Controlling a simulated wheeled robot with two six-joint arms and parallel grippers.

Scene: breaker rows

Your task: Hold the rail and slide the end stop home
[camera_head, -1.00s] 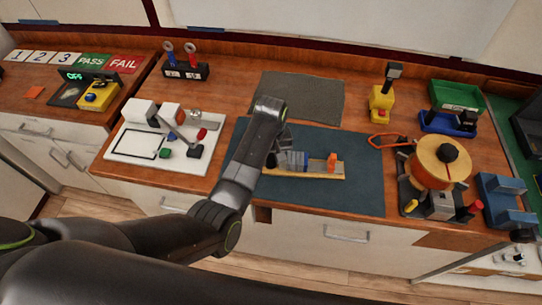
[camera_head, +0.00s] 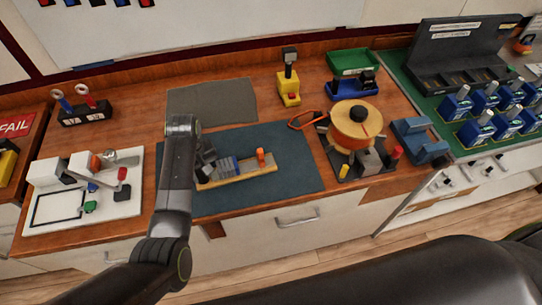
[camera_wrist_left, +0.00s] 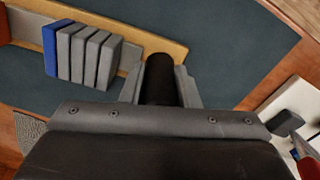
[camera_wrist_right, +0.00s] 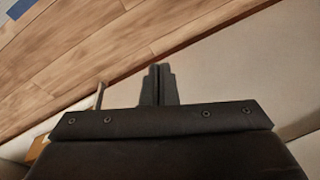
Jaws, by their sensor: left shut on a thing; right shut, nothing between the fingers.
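The rail (camera_head: 264,169) is a pale wooden strip lying on the dark blue mat. A bank of blue and grey breakers (camera_head: 228,165) sits on it, and the bank also shows in the left wrist view (camera_wrist_left: 85,52). The orange end stop (camera_head: 261,157) stands upright on the rail, right of the breakers with a gap between. My left gripper (camera_head: 203,172) is at the rail's left end; in the left wrist view its fingers (camera_wrist_left: 164,78) are shut around a dark rounded part there. My right gripper (camera_wrist_right: 158,85) is shut and empty, over floor and a pale cabinet front.
A wire spool stand (camera_head: 355,128) and an orange loop (camera_head: 303,120) are right of the mat (camera_head: 302,184). A white board (camera_head: 120,208) with parts lies left. A yellow device (camera_head: 289,88) and green bin (camera_head: 350,61) stand behind. The mat's right part is clear.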

